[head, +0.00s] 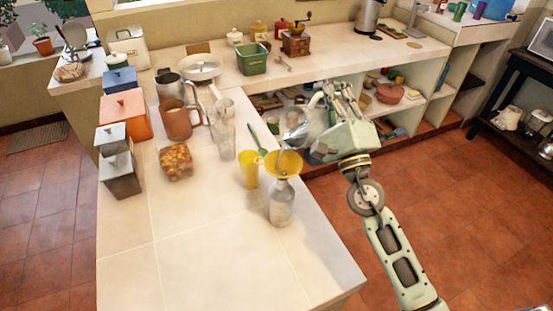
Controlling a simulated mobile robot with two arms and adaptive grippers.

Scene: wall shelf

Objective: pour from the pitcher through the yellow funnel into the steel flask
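The steel flask (281,208) stands upright near the counter's right edge. The yellow funnel (285,163) sits in its mouth. A thin greyish shape shows inside the funnel; I cannot tell what it is. My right gripper (312,128) is up and to the right of the funnel, beyond the counter edge. A silvery, blurred shape (296,130) shows at its fingertips. I cannot tell whether this is a held pitcher or part of the gripper. Several vessels stand on the counter, among them a brown handled jug (178,122) and a steel one (169,86). My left gripper is out of view.
A yellow cup (248,170) stands close left of the flask. Clear glassware (222,135) and a jar of brown pieces (175,162) stand farther left. Canisters (125,114) line the left edge. The front of the counter (200,265) is clear.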

